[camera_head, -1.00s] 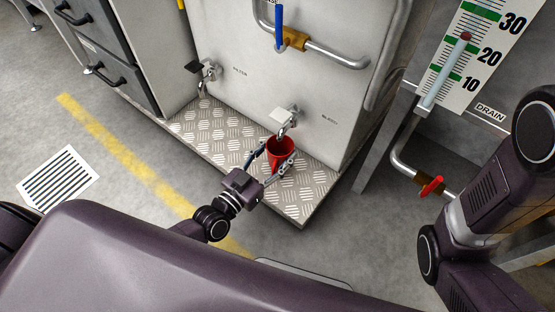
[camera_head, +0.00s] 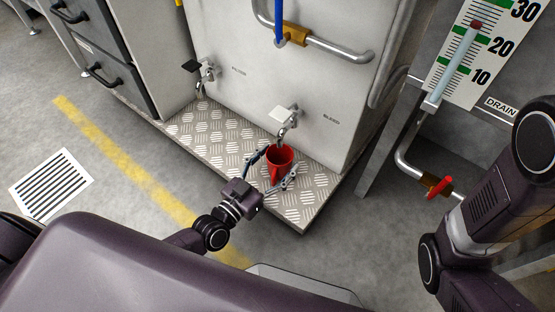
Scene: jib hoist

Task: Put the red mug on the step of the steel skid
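The red mug (camera_head: 280,158) is upright on the patterned metal step (camera_head: 210,131) of the steel skid (camera_head: 235,85), below the right-hand tap. Its handle points toward my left gripper (camera_head: 281,160). The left gripper's fingers are spread, one on each side of the mug, with a gap visible beside the handle. The mug's base is partly hidden by the handle and fingers. My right arm is at the right edge, but its gripper is out of view.
Two taps stick out above the step, the right one (camera_head: 285,118) just behind the mug and the left one (camera_head: 207,72) farther off. A drain pipe with a red valve handle (camera_head: 440,188) is at the right. The step's left part is clear.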

